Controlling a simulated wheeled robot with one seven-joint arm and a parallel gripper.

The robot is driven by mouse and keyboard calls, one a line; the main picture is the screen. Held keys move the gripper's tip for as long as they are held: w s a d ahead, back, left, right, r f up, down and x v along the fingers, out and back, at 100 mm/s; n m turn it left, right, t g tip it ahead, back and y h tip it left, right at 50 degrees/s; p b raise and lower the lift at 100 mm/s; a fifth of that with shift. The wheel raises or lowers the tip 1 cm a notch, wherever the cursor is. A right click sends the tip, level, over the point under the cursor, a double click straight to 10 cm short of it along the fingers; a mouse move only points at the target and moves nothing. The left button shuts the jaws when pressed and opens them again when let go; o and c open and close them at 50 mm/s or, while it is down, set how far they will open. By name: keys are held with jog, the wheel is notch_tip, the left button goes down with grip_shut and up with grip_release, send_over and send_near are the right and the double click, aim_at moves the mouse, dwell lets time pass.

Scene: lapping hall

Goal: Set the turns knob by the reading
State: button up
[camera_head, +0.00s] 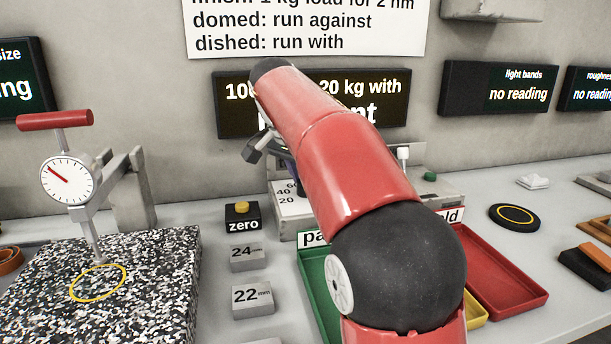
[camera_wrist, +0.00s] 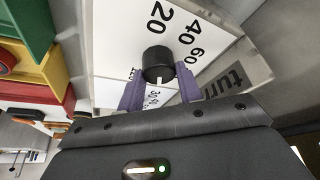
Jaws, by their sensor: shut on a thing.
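In the wrist view a black round knob (camera_wrist: 158,62) stands on a white dial face (camera_wrist: 115,40) printed 20, 40 and 60. A short white mark is on the knob's side towards me; I cannot tell which figure it points to. My gripper (camera_wrist: 160,90) has its purple fingers on either side of the knob, shut on it. Part of the word "turns" shows on the panel beside it. In the head view the dial panel (camera_head: 291,203) is partly behind my red arm, which hides the knob. The reading display (camera_head: 232,118) above is partly covered; "20 kg with" shows.
A wall card (camera_head: 300,25) reads "domed: run against", "dished: run with". A dial gauge (camera_head: 68,178) stands over a speckled plate (camera_head: 150,290) at left. Blocks marked 24 (camera_head: 248,256) and 22 (camera_head: 252,298), a green tray (camera_head: 312,265) and red tray (camera_head: 510,285) surround my arm.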

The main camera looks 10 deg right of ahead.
jog(key=o, duration=1)
jog(key=v, duration=0.8)
jog(key=shift+s+f, duration=0.1)
